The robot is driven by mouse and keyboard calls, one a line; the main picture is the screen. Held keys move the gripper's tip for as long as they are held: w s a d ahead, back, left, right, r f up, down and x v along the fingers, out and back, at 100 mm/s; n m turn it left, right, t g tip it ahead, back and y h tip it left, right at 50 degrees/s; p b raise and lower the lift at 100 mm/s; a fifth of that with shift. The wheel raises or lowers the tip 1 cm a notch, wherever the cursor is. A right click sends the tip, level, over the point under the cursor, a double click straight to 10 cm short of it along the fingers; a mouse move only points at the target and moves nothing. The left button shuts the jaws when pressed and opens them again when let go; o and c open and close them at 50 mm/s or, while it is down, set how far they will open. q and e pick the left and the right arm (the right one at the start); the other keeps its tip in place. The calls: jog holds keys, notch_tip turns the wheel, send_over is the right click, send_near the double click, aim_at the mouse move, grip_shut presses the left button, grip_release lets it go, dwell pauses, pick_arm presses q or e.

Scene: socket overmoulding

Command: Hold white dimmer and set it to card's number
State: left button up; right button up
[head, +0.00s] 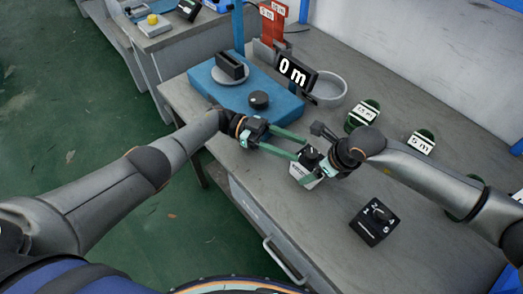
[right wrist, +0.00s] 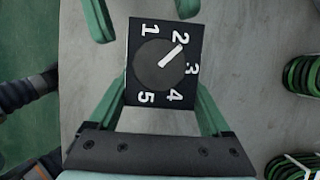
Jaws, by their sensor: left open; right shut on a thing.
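The white dimmer (head: 304,172) has a white body and a black top. My right gripper (head: 318,168) is shut on it above the table's front edge. In the right wrist view its black face (right wrist: 146,30) carries numbers 1 to 5 around a round knob (right wrist: 158,70). The knob's white pointer aims close to 2, slightly towards 3. My left gripper (head: 300,147) is open, its green fingers reaching towards the dimmer from the left. Whether they touch it is unclear. A red stand (head: 271,32) at the back holds small white labels; I cannot read them surely.
A black dimmer (head: 375,220) stands on the table at the right. Green coils with tags (head: 362,115) lie behind it. A blue base (head: 215,85) with a black knob (head: 258,99), a "0 m" display (head: 297,73) and a grey round dish (head: 329,88) are behind my grippers.

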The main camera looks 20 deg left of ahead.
pick_arm(q)
jog(key=d, duration=0.3)
jog(key=s+d, duration=0.1)
jog(key=d, duration=0.1)
jog(key=shift+d+r, duration=0.1)
jog(key=shift+d, duration=0.1)
jog(key=shift+f+n+t, duration=0.2)
jog(key=shift+n+t, duration=0.2)
jog(key=shift+t, duration=0.1)
jog(key=shift+r+n+t, duration=0.1)
jog(key=shift+n+t, duration=0.85)
jog(key=shift+t, duration=0.6)
jog(key=shift+n+t, duration=0.95)
jog(key=shift+t, duration=0.6)
jog(key=v, duration=1.2)
jog(key=shift+r, duration=0.2)
jog(key=w+d+r+t+y, duration=0.1)
jog(key=d+r+t, duration=0.2)
jog(key=d+r, duration=0.5)
jog(key=n+t+y, duration=0.2)
jog(key=n+y, duration=0.4)
jog(key=y, duration=0.1)
send_near(309, 154)
jog(key=shift+m+h, duration=0.3)
jog(key=x, duration=0.9)
jog(key=shift+w+f, duration=0.1)
jog(key=shift+f, duration=0.1)
